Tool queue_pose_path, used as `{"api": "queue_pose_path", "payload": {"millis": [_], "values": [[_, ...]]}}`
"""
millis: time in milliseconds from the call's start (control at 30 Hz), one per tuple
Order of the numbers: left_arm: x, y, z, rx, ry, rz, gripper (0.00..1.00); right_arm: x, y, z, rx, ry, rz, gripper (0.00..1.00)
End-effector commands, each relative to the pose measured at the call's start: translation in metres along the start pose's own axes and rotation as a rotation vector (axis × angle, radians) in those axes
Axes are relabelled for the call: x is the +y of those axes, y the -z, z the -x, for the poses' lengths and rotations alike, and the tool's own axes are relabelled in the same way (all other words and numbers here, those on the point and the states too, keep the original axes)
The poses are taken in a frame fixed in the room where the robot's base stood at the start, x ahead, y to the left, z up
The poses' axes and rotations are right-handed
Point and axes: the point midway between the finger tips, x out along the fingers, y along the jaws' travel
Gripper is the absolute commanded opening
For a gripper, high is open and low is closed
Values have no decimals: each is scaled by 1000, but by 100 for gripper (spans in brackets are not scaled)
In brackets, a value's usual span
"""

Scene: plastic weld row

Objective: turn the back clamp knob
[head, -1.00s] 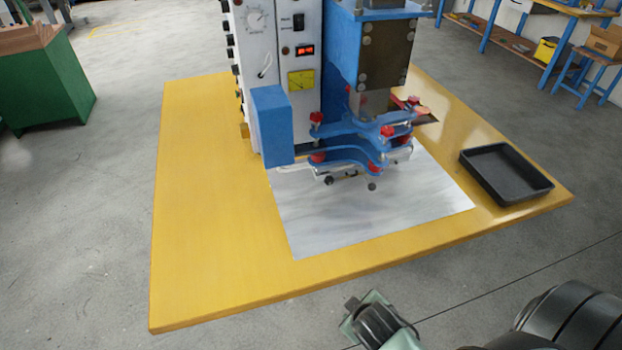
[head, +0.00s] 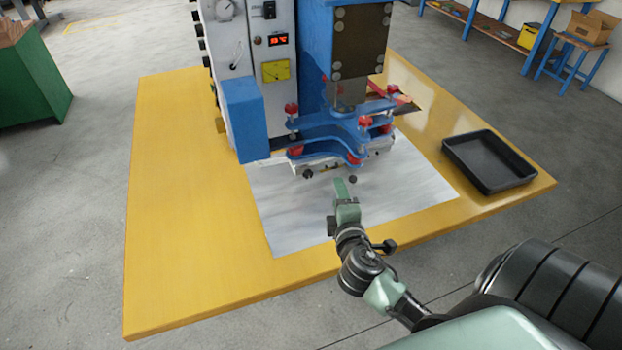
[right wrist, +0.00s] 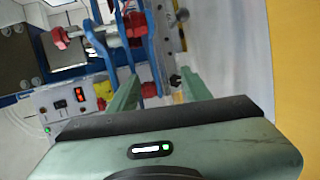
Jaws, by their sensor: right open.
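The welding machine (head: 240,70) carries a blue clamp frame (head: 335,128) with several red knobs. One red knob (head: 291,109) is at its left, another (head: 365,121) at its right, and a red part (head: 392,89) shows farther back. I cannot tell for certain which is the back clamp knob. Small dark knobs (head: 353,180) stick out at the clamp's front. My right gripper (head: 340,183) is just in front of the clamp, over the metal sheet, apart from the knobs. In the right wrist view its open, empty fingers (right wrist: 160,85) point toward red knobs (right wrist: 148,90). My left gripper is out of view.
A bare metal sheet (head: 300,225) lies on the yellow table (head: 170,240) under the clamp. A black tray (head: 488,162) sits at the table's right. A blue box (head: 244,120) projects left of the clamp. The table's left side is clear.

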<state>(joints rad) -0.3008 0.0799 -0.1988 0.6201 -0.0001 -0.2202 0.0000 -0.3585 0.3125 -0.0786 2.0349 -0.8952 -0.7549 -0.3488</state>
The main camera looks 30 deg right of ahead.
Motion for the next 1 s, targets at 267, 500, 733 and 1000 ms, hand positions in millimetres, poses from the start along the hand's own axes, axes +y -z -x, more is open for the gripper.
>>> {"api": "queue_pose_path", "payload": {"millis": [267, 500, 733, 1000], "values": [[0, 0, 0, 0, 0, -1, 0, 33, 31, -40, 164, -273, 556, 49], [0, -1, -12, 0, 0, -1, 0, 14, 36, -47, 185, -296, 623, 49], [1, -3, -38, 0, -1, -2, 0, -34, 36, -58, 185, -295, 622, 49], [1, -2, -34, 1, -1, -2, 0, -34, 46, -97, 183, -298, 617, 49]]}}
